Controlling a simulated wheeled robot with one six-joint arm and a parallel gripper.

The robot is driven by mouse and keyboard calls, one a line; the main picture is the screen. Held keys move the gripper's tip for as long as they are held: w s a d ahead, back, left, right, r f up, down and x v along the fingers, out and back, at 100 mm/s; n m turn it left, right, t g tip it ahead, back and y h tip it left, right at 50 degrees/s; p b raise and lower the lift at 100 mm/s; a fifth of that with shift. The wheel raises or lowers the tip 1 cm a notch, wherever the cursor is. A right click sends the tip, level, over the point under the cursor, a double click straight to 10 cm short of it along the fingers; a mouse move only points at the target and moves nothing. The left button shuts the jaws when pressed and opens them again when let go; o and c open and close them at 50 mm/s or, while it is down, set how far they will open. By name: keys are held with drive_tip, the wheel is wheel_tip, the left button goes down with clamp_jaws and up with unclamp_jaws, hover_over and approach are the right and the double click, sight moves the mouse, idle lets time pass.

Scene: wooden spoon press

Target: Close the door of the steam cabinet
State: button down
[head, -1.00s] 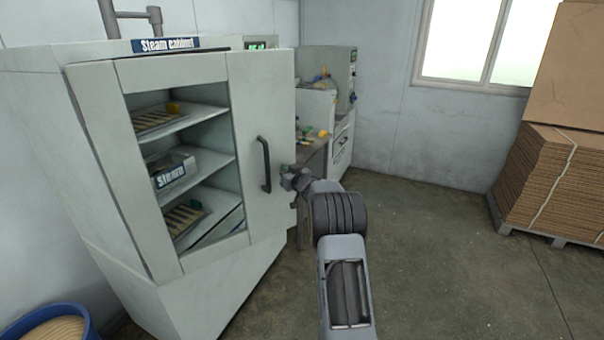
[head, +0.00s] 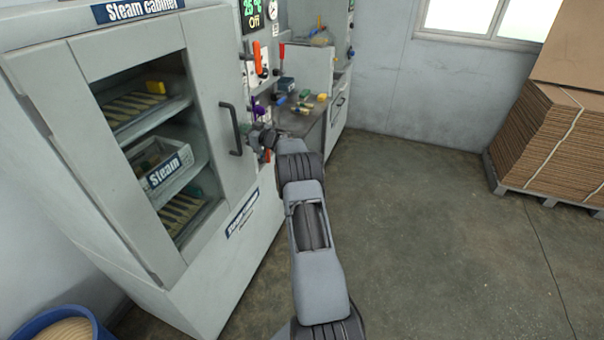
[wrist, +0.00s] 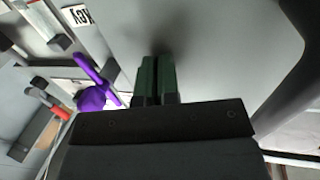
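The grey steam cabinet (head: 50,60) stands at the left in the head view. Its windowed door (head: 205,70) lies nearly flush with the front; I cannot tell whether a small gap remains. The dark bar handle (head: 232,128) is on the door's right side. My gripper (head: 262,140) is at the door's right edge, just right of the handle. In the wrist view my gripper's dark green fingers (wrist: 157,80) are together with nothing visible between them, against or close to a pale grey panel (wrist: 220,50). Contact is not clear.
Behind my gripper is a workbench (head: 300,118) with small tools and coloured items. A purple object (wrist: 95,90) shows left of the fingers in the wrist view. A blue tub (head: 60,322) is at the lower left. Stacked cardboard (head: 540,150) stands right. The middle floor is clear.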

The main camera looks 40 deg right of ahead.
drive_tip(key=shift+w+a+r, duration=0.3)
drive_tip(key=shift+w+r, duration=0.05)
drive_tip(key=shift+r, duration=0.4)
drive_tip(key=shift+s+d, duration=0.1)
drive_tip(key=s+d+b, duration=0.1)
drive_tip(key=s+d, duration=0.2)
drive_tip(key=s, duration=0.3)
drive_tip(key=s+d+f+b, duration=0.1)
drive_tip(key=s+d, duration=0.2)
drive_tip(key=s, duration=0.4)
drive_tip(key=shift+d+f, duration=0.25)
drive_tip(key=shift+d, duration=0.1)
